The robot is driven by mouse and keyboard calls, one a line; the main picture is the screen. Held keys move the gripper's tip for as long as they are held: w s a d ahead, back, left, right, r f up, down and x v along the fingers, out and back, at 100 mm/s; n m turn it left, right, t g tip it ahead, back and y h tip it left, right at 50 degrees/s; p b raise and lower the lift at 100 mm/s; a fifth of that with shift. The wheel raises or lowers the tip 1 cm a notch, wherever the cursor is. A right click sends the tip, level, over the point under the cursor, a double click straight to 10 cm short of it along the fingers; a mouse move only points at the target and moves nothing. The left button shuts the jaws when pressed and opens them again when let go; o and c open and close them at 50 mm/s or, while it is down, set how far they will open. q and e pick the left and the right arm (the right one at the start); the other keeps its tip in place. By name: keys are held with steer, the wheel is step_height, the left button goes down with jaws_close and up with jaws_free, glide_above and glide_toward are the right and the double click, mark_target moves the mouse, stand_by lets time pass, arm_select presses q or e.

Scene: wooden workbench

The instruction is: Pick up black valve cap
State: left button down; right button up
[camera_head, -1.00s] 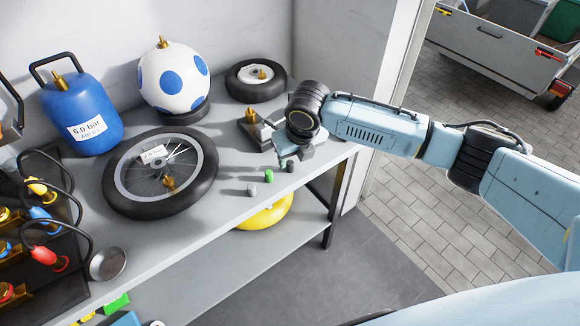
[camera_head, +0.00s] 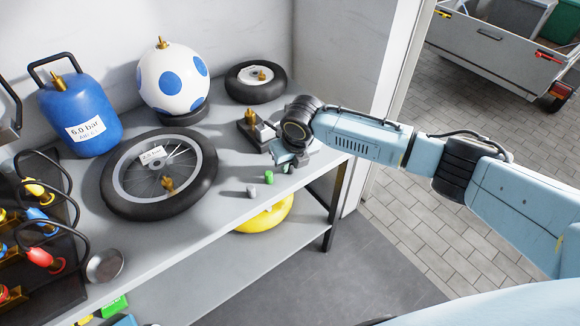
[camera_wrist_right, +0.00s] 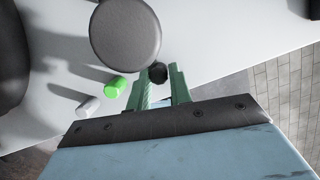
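The black valve cap (camera_wrist_right: 158,72) shows in the right wrist view as a small dark faceted piece between the green fingertips of my right gripper (camera_wrist_right: 160,78). The fingers are apart, and I cannot tell whether they touch the cap. In the head view my right gripper (camera_head: 288,160) is low over the bench, and the black cap (camera_head: 287,169) is mostly hidden at its fingers. A green cap (camera_head: 268,177) and a grey cap (camera_head: 252,191) stand close by, towards the bench's front edge. My left gripper is not in view.
A small brass-topped block (camera_head: 251,122) stands just behind the gripper. A spoked wheel (camera_head: 115,190), a small tyre (camera_head: 240,85), a spotted ball (camera_head: 150,85) and a blue tank (camera_head: 80,125) occupy the bench. A round grey disc (camera_wrist_right: 125,35) fills part of the wrist view.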

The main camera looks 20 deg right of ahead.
jaws_close()
